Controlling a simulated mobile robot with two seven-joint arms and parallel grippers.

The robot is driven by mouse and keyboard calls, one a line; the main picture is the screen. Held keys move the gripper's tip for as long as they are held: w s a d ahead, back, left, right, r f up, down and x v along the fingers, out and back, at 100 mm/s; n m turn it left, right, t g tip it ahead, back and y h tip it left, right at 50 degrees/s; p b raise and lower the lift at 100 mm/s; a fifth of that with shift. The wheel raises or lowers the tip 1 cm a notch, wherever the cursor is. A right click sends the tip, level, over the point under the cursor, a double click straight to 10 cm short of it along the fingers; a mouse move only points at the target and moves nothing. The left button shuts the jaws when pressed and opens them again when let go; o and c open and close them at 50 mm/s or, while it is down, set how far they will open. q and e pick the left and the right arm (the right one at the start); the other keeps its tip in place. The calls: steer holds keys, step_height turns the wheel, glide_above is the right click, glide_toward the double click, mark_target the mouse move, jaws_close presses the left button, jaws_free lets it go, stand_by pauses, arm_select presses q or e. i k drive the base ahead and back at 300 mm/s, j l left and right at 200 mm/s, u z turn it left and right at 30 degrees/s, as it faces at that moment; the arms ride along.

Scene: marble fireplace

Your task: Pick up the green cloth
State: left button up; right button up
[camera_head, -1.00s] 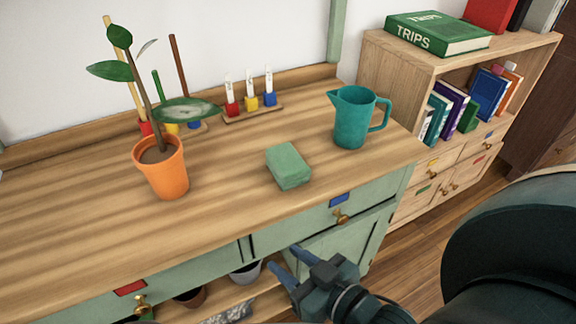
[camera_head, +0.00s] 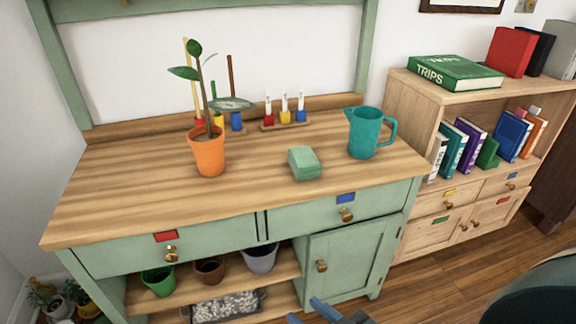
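The green cloth (camera_head: 305,163) is a folded, block-like green piece lying on the wooden top of the green bench (camera_head: 120,194), right of its middle. It sits between the orange plant pot (camera_head: 208,155) and the teal jug (camera_head: 363,134), apart from both. My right gripper (camera_head: 308,312) shows only in part at the bottom edge, low in front of the bench's cabinet door and well away from the cloth. Its two blue fingertips are spread apart with nothing between them. My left gripper is out of view.
The potted plant and jug flank the cloth. Drawers with brass knobs (camera_head: 346,214) face front. A bookshelf (camera_head: 409,93) stands at the right. The bench top left of the pot and in front of the cloth is bare.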

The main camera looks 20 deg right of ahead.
mark_target(305, 166)
steer(key=l+u, duration=0.15)
steer(key=u, duration=1.3)
steer(key=k+l, duration=0.1)
steer(key=l, duration=0.6)
steer(key=k+l, duration=0.15)
steer(key=l, duration=0.2)
